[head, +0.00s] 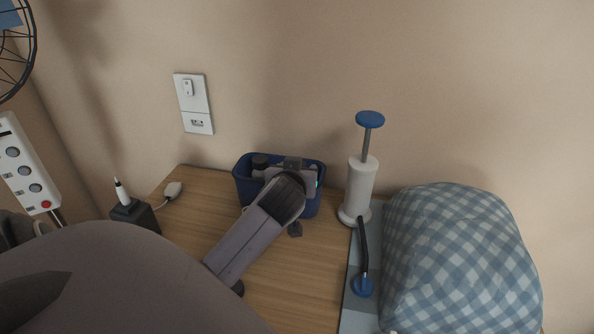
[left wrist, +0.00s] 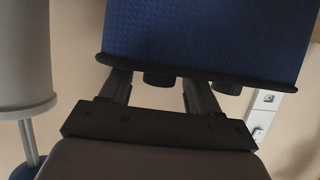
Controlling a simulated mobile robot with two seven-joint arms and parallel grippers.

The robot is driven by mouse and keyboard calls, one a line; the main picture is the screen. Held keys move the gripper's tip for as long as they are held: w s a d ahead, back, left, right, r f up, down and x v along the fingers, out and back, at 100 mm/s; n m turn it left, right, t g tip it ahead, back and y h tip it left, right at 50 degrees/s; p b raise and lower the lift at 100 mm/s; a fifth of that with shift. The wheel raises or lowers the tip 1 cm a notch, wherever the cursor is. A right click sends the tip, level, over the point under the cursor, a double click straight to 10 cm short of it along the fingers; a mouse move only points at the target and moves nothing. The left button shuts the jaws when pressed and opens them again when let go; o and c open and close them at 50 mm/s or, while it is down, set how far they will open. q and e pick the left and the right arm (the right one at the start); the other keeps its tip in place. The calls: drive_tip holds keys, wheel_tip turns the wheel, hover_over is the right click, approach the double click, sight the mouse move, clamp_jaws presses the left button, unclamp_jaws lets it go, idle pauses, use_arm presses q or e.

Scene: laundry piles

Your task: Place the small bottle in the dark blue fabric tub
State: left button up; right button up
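The dark blue fabric tub (head: 309,207) stands on the wooden table against the wall, partly covered by my left arm. In the left wrist view, seen upside down, its wall (left wrist: 210,40) and black rim show close up. My left gripper (head: 291,164) is over the tub, with its fingers spread apart and passing behind the near rim, so the tips are hidden. A dark round cap (left wrist: 158,79) shows at the rim between the fingers, with clear gaps on both sides. A second dark cap (left wrist: 228,87) is beside it. I cannot tell which belongs to the small bottle. My right gripper is not visible.
A white pump cylinder with a blue top (head: 361,186) stands right of the tub. A blue checked cushion (head: 455,262) fills the right side. A charger stand with a white brush (head: 122,190) is at the left. Bare wood (head: 203,210) lies left of the tub.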

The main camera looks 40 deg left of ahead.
use_arm(q)
drive_tip(key=shift+r, duration=0.1)
drive_tip(key=shift+r, duration=0.2)
drive_tip(key=v, duration=1.2)
drive_tip(key=shift+f, duration=0.15)
